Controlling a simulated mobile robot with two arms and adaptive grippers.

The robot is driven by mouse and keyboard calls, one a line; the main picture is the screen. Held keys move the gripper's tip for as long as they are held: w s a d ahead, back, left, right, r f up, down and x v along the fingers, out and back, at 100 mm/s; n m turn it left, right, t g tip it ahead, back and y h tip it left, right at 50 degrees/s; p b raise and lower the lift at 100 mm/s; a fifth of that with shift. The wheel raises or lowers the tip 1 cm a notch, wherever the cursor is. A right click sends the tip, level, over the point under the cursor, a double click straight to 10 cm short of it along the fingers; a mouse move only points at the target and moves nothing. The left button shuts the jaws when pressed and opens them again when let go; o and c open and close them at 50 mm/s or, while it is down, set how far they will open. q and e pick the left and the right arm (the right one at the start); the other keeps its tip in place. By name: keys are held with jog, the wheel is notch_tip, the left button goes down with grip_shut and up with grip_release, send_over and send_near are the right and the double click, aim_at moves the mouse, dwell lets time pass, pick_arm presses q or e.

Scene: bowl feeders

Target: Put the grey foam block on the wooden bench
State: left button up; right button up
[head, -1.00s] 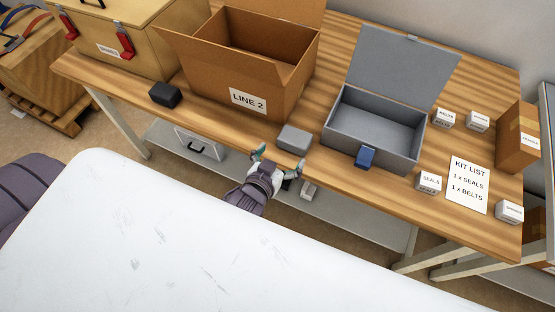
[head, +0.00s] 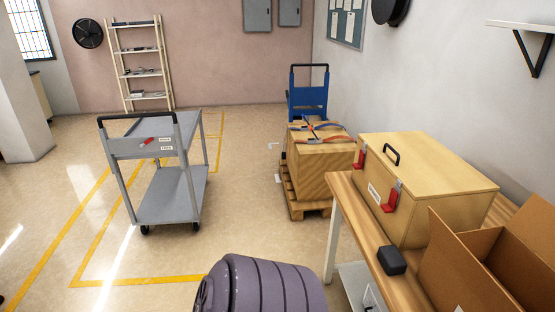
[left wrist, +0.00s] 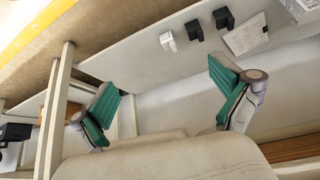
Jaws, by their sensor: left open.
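The wooden bench (head: 368,237) shows at the lower right of the head view, with only its left part in sight. The grey foam block is in neither current view. A small dark block (head: 391,260) lies on the bench near its front edge. My left gripper (left wrist: 165,92) is open in the left wrist view, its green fingertips wide apart with nothing between them. Below it is a pale shelf (left wrist: 150,55). My left gripper is outside the head view, and my right gripper is in neither view.
A wooden case (head: 425,180) with red latches and an open cardboard box (head: 462,270) stand on the bench. A strapped crate (head: 320,158) sits on a pallet beyond it. A grey cart (head: 170,205) stands left, with open floor around it. Small items (left wrist: 194,30) lie on the shelf.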

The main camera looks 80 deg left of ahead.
pick_arm(q)
jog(key=s+a+f+g, duration=0.2)
jog(key=s+a+f, duration=0.2)
jog(key=s, duration=0.5)
jog(key=s+a+f+g+y, duration=0.1)
jog(key=s+a+f+g, duration=0.2)
jog(key=s+f, duration=0.6)
jog(key=shift+s+a, duration=0.7)
